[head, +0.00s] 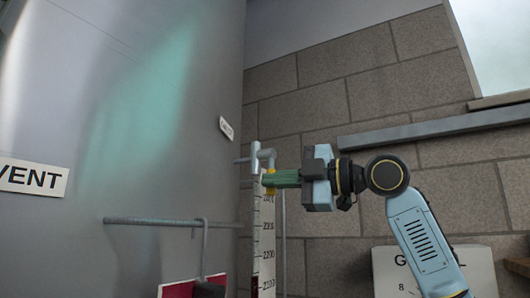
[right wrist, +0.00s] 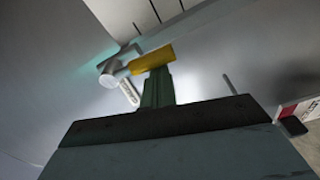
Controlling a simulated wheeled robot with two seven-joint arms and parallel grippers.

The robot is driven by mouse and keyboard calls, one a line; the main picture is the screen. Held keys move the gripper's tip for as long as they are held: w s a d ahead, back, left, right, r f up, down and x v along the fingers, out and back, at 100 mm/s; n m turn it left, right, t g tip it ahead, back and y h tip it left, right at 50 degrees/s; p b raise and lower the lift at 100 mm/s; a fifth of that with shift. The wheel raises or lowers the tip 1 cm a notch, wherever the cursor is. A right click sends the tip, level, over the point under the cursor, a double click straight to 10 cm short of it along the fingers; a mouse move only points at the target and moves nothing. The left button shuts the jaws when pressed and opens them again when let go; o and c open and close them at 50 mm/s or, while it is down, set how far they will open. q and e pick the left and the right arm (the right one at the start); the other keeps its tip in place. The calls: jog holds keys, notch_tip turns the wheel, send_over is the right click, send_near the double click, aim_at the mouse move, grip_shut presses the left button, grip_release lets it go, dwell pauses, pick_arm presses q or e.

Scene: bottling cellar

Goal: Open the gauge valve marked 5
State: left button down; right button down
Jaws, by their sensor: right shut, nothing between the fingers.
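A gauge with a white numbered scale (head: 263,235) stands upright beside the big steel tank. A grey metal valve fitting (head: 257,155) is at its top; it also shows in the right wrist view (right wrist: 108,70). A yellow handle (right wrist: 153,58) sticks out from this fitting; in the head view only a small yellow part (head: 270,192) shows beside my fingers. My right gripper (head: 276,179) is shut and empty, its green fingers (right wrist: 157,88) right at the handle. I cannot tell whether they touch. I can read no 5; the small tag (head: 226,128) on the tank is too small. My left gripper is out of view.
The steel tank (head: 120,120) fills the left, with a VENT sign (head: 32,178). A horizontal grey pipe (head: 165,222) runs along its front. A block wall (head: 320,100) with a grey ledge (head: 440,127) stands behind. A pale box (head: 480,265) is below my right arm.

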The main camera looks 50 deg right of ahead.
jog(key=a+p, duration=0.2)
jog(key=a, duration=0.2)
jog(key=b+v, duration=0.3)
jog(key=v, duration=0.7)
jog(key=shift+r, duration=0.25)
jog(key=shift+s+d, duration=0.1)
jog(key=shift+d, duration=0.05)
